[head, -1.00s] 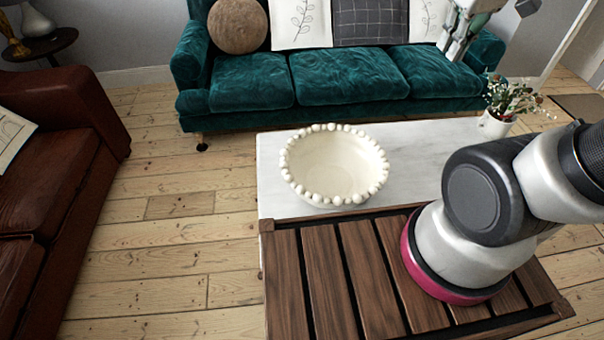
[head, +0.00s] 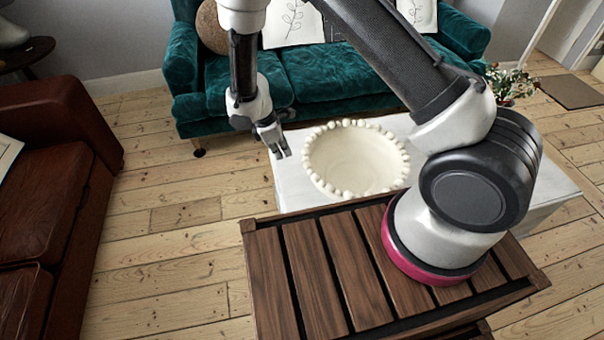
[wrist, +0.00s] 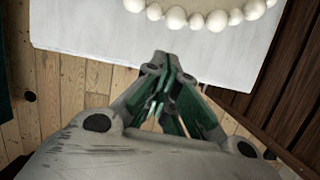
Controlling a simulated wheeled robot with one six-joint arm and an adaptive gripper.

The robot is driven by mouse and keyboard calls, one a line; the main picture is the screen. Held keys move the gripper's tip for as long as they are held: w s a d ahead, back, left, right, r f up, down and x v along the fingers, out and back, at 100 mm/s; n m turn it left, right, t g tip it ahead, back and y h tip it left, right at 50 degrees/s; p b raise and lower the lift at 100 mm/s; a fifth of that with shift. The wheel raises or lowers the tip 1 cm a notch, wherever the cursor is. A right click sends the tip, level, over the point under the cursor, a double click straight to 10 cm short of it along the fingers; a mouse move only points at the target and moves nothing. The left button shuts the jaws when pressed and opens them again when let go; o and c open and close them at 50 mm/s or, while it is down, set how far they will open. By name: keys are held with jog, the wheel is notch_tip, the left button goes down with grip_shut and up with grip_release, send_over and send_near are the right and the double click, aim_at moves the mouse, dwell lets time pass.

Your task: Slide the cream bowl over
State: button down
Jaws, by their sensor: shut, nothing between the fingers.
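The cream bowl (head: 352,160), with round beads along its rim, stands upright on the white marble-like table (head: 292,190). In the wrist view part of its beaded rim (wrist: 205,14) shows at the top. My gripper (head: 281,151) is shut and empty. It points down near the table's left edge, to the left of the bowl, with a gap between them. In the wrist view my fingertips (wrist: 168,62) meet above the table top's edge. My arm covers part of the table to the right of the bowl.
My brown slatted base top (head: 330,270) adjoins the table's near side. A teal sofa (head: 340,78) stands behind the table. A flower pot (head: 508,88) is at the table's far right. A brown leather sofa (head: 45,200) is at left, with clear floorboards (head: 180,245) between.

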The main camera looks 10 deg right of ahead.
jog(key=x, duration=0.7)
jog(key=s+x, duration=0.1)
jog(key=x, duration=0.3)
jog(key=shift+a+f, duration=0.3)
jog(key=shift+f, duration=0.15)
jog(key=shift+d+f, duration=0.1)
jog(key=shift+d, duration=0.95)
jog(key=shift+w+d, duration=0.1)
jog(key=shift+d, duration=0.8)
